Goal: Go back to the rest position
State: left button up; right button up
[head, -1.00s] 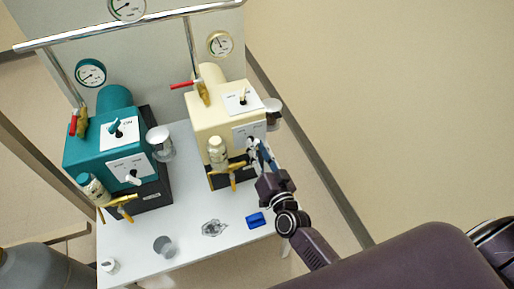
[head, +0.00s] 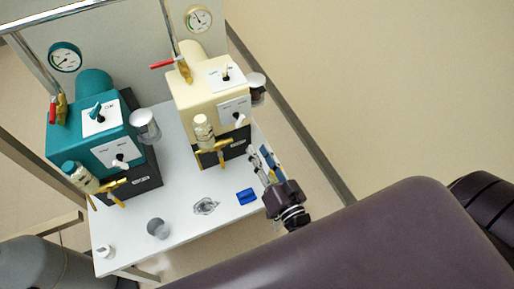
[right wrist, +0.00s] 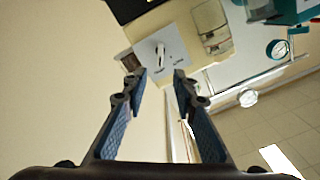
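My right gripper (head: 263,160) is in the head view at the right edge of the white table, just right of and below the cream pump unit (head: 200,100). In the right wrist view its two blue-padded fingers (right wrist: 160,82) are apart with nothing between them. Beyond the fingertips the cream unit's white switch panel (right wrist: 163,50) shows, apart from them. My left gripper is in neither view.
A teal pump unit (head: 85,140) stands left of the cream one on the white table (head: 180,215). A blue block (head: 246,196), a crumpled clear piece (head: 206,206) and a grey cup (head: 158,229) lie near the front. Open floor is right of the table.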

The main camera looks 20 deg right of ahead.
dwell(0.8)
jog(key=s+a+f+n+g+y, duration=0.3)
jog(key=s+a+n+g+y, duration=0.1)
jog(key=a+n+g, duration=0.35)
jog(key=s+d+f+g+h, duration=0.2)
jog(key=s+d+g+h, duration=0.2)
jog(key=s+d+g, duration=0.55)
jog(key=s+f+t, duration=0.1)
jog(key=s+f, duration=0.2)
jog(key=f, duration=1)
jog(key=s+f, duration=0.4)
jog(key=f, duration=0.9)
jog(key=s+d+f+g, duration=0.1)
jog(key=s+d+f, duration=0.2)
jog(key=s+f, duration=1.3)
jog(key=shift+s+n+h, duration=0.25)
jog(key=shift+n+h, duration=0.05)
jog(key=shift+n, duration=0.05)
